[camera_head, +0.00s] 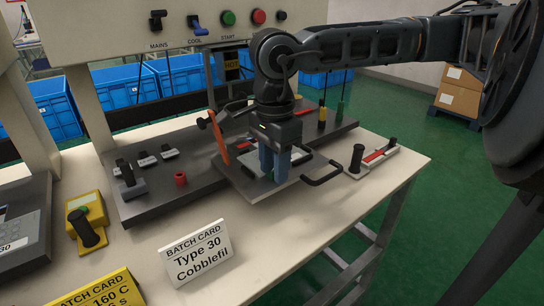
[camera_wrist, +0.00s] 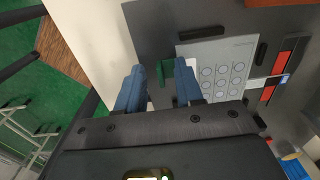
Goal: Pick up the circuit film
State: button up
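The circuit film, seen as a light grey sheet with rows of round marks (camera_wrist: 222,72), lies flat on a dark grey plate (camera_wrist: 160,25) in the wrist view. A small green tab (camera_wrist: 167,70) sits at the film's left edge. My gripper (camera_wrist: 159,68) is open, its two blue fingers apart. The green tab shows between the fingertips, closer to the right one; I cannot tell whether they touch. In the head view my gripper (camera_head: 275,165) points down over the plate (camera_head: 240,187), and the fingers and wrist hide much of the film.
A black handle (camera_head: 322,175) sticks out from the plate's right side. An orange upright lever (camera_head: 218,138) stands left of my gripper. A red knob (camera_head: 180,178), a batch card (camera_head: 195,252) and a yellow device (camera_head: 86,222) are farther left.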

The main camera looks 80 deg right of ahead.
grip_shut()
jog(key=shift+w+r, duration=0.1)
jog(key=shift+r, duration=0.1)
dwell(0.5)
